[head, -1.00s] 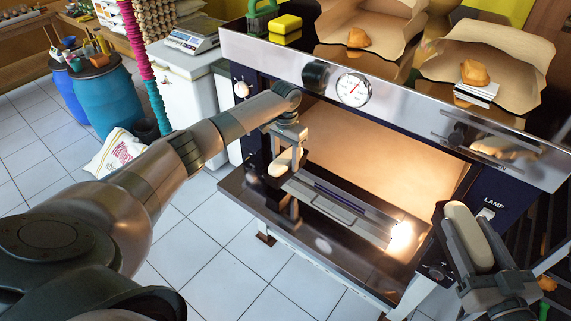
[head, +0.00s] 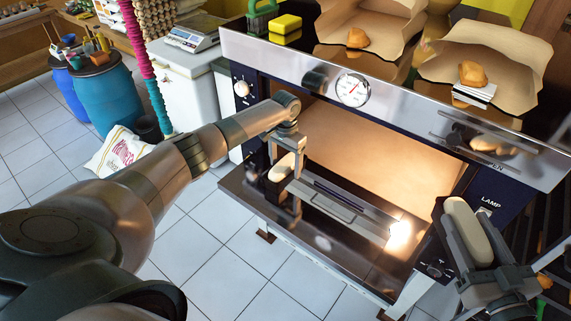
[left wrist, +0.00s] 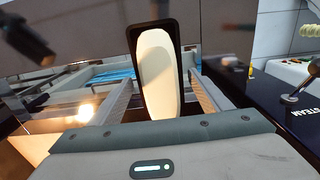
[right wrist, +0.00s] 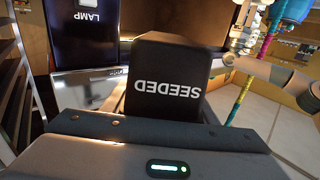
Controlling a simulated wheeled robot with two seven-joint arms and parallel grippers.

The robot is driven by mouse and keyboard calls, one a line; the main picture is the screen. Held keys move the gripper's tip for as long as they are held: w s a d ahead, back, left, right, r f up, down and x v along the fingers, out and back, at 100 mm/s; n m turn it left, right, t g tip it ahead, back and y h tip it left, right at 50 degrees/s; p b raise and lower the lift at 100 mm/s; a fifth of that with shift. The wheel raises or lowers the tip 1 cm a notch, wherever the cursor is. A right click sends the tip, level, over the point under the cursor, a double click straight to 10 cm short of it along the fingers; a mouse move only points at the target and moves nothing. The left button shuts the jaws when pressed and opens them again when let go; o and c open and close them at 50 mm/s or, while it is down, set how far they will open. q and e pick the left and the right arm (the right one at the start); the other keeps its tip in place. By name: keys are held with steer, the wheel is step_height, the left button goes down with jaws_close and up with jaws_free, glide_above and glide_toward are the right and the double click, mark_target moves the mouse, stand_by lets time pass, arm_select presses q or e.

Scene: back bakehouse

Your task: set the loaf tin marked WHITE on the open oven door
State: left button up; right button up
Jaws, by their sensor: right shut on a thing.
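A dark loaf tin with pale dough (head: 280,168) is at the left end of the open oven door (head: 330,235). It also shows in the left wrist view (left wrist: 158,75), its long side running away from me. No lettering on it is visible. My left gripper (head: 287,192) is at this tin; its fingers stand apart on either side, with gaps between them and the tin. My right gripper (head: 468,240) is shut on another dark tin with pale dough (head: 466,225), held right of the door. That tin reads SEEDED in the right wrist view (right wrist: 168,85).
The oven front with its dial (head: 353,89) and steel top edge stands above the door. Bread in paper (head: 473,73) and a yellow sponge (head: 286,24) are on top. A dark rack (head: 555,200) stands at right. Middle and right of the door hold no tin.

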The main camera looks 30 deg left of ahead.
mark_target(286, 163)
arm_select(q)
steer(key=shift+r, duration=0.15)
arm_select(e)
steer(key=shift+r, duration=0.1)
arm_select(q)
step_height(286, 163, up, 12)
steer(key=b, duration=0.3)
arm_select(e)
step_height(286, 163, down, 3)
steer(key=shift+f, duration=0.15)
stand_by(0.4)
